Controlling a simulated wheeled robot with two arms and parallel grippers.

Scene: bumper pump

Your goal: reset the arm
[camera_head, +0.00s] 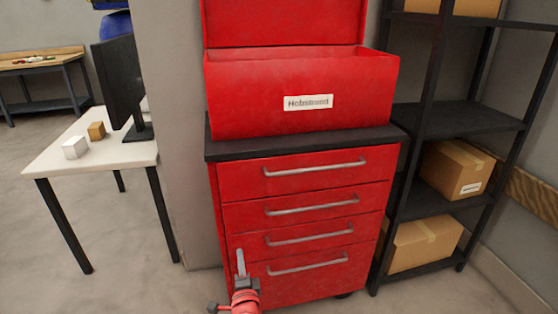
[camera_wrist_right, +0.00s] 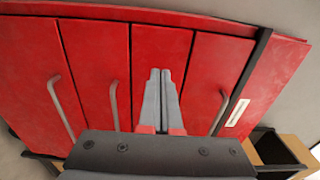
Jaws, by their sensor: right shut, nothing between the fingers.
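My right gripper (camera_head: 241,264) shows at the bottom of the head view, in front of the lower drawers of the red tool cabinet (camera_head: 290,229). In the right wrist view the gripper's two grey fingers (camera_wrist_right: 160,80) lie together, shut and empty. They point toward the red drawer fronts and appear apart from them, though the exact gap is hard to tell. My left gripper is in neither view.
An open red box (camera_head: 300,85) with a label stands on the cabinet's dark top. A black shelf (camera_head: 468,116) with cardboard boxes (camera_head: 453,169) stands close on the right. A white table (camera_head: 92,150) with a monitor (camera_head: 121,80) and two small blocks is at left.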

